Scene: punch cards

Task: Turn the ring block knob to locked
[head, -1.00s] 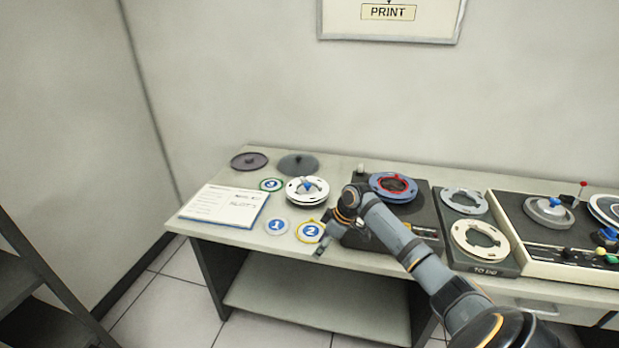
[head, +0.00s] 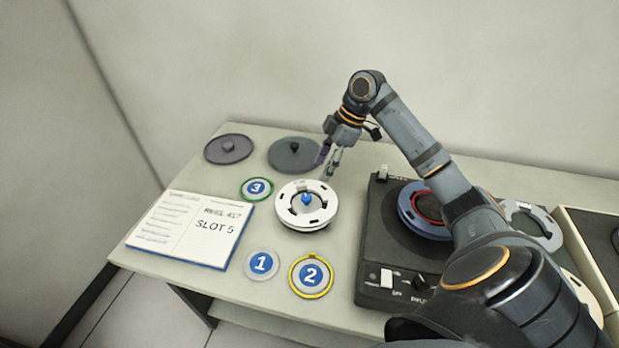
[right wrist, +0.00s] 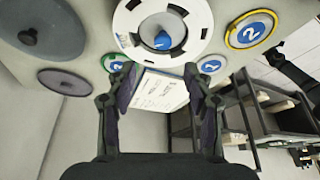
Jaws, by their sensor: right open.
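The ring block is a round white disc (head: 292,216) lying on the table, with a blue knob (head: 306,200) at its centre. In the right wrist view the white ring (right wrist: 128,18) and the blue knob (right wrist: 163,41) show at the top, beyond the fingertips. My right gripper (head: 329,162) is above the table just behind and to the right of the white ring, apart from it. In the right wrist view its two fingers (right wrist: 160,80) are spread, with nothing between them in their grip. I cannot read a locked mark on the ring.
An open booklet (head: 190,228) lies at left. Round tags numbered 1 (head: 262,263), 2 (head: 311,275) and 3 (head: 257,188) surround the ring. Two dark lids (head: 229,149) (head: 294,155) lie behind. A black machine (head: 376,262) with a blue reel stands right.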

